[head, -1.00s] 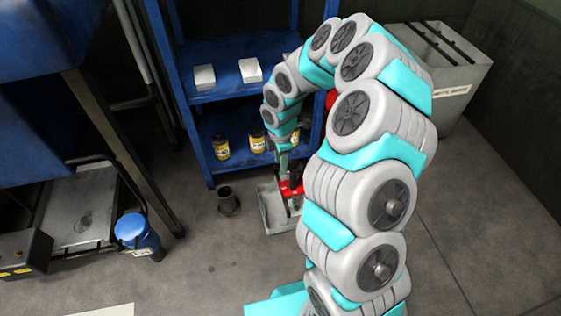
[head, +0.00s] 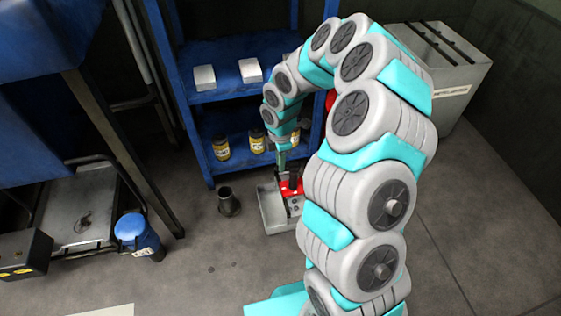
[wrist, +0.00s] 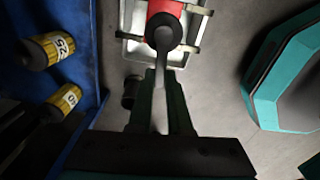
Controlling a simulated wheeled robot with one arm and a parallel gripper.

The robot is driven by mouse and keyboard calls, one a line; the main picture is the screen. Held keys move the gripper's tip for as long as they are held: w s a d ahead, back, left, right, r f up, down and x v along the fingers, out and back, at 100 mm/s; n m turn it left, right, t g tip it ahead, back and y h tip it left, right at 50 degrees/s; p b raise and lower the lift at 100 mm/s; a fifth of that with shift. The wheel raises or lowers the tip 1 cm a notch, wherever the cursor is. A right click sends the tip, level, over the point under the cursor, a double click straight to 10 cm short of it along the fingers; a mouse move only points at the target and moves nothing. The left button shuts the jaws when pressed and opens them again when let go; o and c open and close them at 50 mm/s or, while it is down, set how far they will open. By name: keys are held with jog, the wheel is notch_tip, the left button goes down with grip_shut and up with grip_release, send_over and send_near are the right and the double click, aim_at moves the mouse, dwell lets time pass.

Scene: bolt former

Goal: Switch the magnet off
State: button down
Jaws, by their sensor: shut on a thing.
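The magnet is a red body (head: 290,187) with a dark grip, low over a pale tray (head: 263,212) on the floor in the head view. In the head view my gripper (head: 283,160) is small and partly hidden beside the magnet. I cannot tell whether the magnet touches the tray.
A blue shelf (head: 205,97) stands behind, with white boxes and yellow jars (head: 221,148). A dark cup (head: 228,202) stands left of the tray. A blue-lidded container (head: 139,237) and a low cart (head: 82,205) are further left. A grey bin (head: 440,75) is at the back right.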

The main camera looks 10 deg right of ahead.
jog(key=shift+w+m, duration=0.35)
jog(key=shift+m, duration=0.35)
jog(key=c, duration=0.8)
grip_release()
jog(key=shift+c, duration=0.2)
notch_tip(320, 180, up, 8)
jog(key=shift+f, duration=0.1)
